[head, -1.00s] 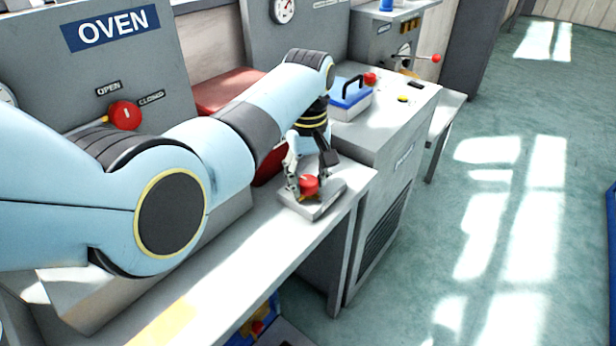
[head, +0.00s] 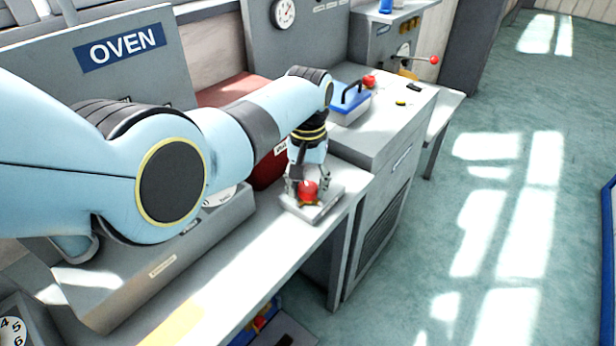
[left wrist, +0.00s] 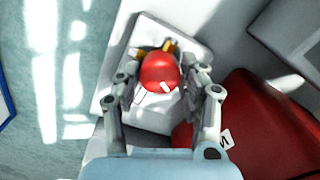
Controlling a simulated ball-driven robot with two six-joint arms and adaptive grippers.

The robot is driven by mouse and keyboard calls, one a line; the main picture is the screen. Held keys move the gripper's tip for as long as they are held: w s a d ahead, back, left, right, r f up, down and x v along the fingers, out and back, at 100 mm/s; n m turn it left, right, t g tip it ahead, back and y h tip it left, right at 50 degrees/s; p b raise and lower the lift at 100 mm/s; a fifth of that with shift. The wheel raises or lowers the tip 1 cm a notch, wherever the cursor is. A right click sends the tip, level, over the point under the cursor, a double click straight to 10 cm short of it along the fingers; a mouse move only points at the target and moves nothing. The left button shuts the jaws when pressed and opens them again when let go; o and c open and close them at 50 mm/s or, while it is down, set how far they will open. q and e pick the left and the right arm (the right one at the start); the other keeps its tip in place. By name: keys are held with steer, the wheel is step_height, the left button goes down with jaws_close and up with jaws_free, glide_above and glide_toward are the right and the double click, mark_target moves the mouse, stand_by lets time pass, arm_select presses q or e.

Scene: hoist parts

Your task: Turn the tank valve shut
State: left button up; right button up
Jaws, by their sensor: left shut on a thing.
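The valve has a round red knob (head: 307,190) with a white mark, on a grey base plate (head: 318,212) at the bench's front edge. A bit of brass shows beside the knob. My left gripper (head: 311,187) points down over it, with a finger on either side, shut on the knob. In the left wrist view the red knob (left wrist: 158,70) sits between the fingertips of my left gripper (left wrist: 160,86). A red tank (left wrist: 250,120) with a partly visible white label lies beside the plate. My right gripper is not in view.
A grey panel with an OVEN sign (head: 125,47) stands behind my arm. A blue-lidded box (head: 350,103) and a small red knob (head: 369,81) are on the cabinet to the right. A red-ended lever (head: 433,60) sticks out farther back.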

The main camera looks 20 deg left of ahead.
mark_target(308, 187)
arm_select(q)
steer(key=m+p, duration=0.2)
steer(key=m, duration=0.3)
steer(key=shift+r+m, duration=0.1)
steer(key=shift+m, duration=0.2)
steer(key=m, duration=0.4)
steer(key=shift+p, duration=0.3)
steer(key=shift+w+m, duration=0.1)
steer(key=shift+m, duration=1.1)
steer(key=o, duration=1.2)
step_height(308, 187, up, 12)
steer(key=shift+f, duration=0.1)
